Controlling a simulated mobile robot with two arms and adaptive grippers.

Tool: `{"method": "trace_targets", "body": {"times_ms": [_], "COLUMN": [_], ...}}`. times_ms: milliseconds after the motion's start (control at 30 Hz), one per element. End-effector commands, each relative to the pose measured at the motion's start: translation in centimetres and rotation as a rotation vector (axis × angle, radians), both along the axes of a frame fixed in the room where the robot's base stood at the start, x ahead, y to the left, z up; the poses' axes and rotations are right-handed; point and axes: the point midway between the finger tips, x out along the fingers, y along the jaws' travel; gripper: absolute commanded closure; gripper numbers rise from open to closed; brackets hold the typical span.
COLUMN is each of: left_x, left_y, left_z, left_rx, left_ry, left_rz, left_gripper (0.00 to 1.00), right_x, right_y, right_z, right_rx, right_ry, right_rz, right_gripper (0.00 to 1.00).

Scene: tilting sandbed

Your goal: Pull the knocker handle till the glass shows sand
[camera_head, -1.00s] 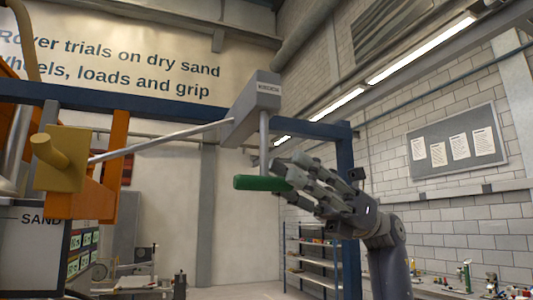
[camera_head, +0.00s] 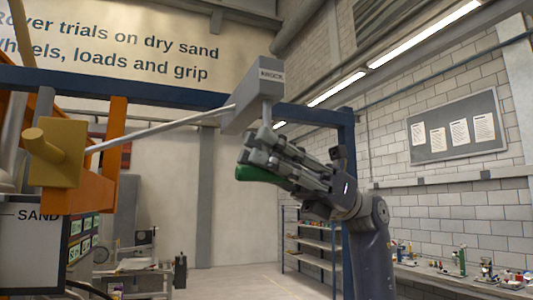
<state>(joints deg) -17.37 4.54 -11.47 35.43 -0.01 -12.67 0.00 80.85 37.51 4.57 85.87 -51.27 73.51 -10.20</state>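The knocker is a grey box (camera_head: 252,98) labelled "KNOCK", with a short rod below it. Its green handle (camera_head: 256,174) shows under the fingers of my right gripper (camera_head: 262,152). The fingers lie across the top of the handle and hide its right part and the lower rod. They look in contact with it, but I cannot tell how tightly they are closed. No glass with sand can be made out. My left gripper is not in view.
A grey bar (camera_head: 165,130) runs from the box to an ochre block (camera_head: 62,153) on an orange frame at the left. A dark blue beam (camera_head: 180,108) crosses behind. A panel marked SAND (camera_head: 38,240) stands lower left. Shelves (camera_head: 310,245) stand farther back.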

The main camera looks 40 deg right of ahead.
Motion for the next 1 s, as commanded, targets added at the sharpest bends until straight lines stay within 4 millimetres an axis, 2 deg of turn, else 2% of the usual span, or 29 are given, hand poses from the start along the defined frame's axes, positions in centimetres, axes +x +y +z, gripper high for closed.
{"method": "trace_targets", "body": {"times_ms": [267,600,933,967,1000], "left_x": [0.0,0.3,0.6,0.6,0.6], "left_y": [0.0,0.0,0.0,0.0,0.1], "left_z": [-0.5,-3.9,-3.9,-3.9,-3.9], "left_rx": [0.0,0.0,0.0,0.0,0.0], "left_ry": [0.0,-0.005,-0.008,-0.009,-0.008], "left_rz": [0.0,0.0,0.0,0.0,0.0], "left_gripper": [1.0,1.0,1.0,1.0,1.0], "right_x": [-0.2,-0.2,-0.2,-0.2,-0.2], "right_y": [0.0,0.1,0.2,0.2,0.2], "right_z": [-0.6,-5.0,-5.2,-5.3,-5.3], "right_rx": [-0.002,-0.004,-0.009,-0.009,-0.009], "right_ry": [0.001,0.0,0.002,0.002,0.002], "right_rz": [0.008,0.009,0.011,0.011,0.011], "right_gripper": [1.0,1.0,1.0,0.81,0.72]}}
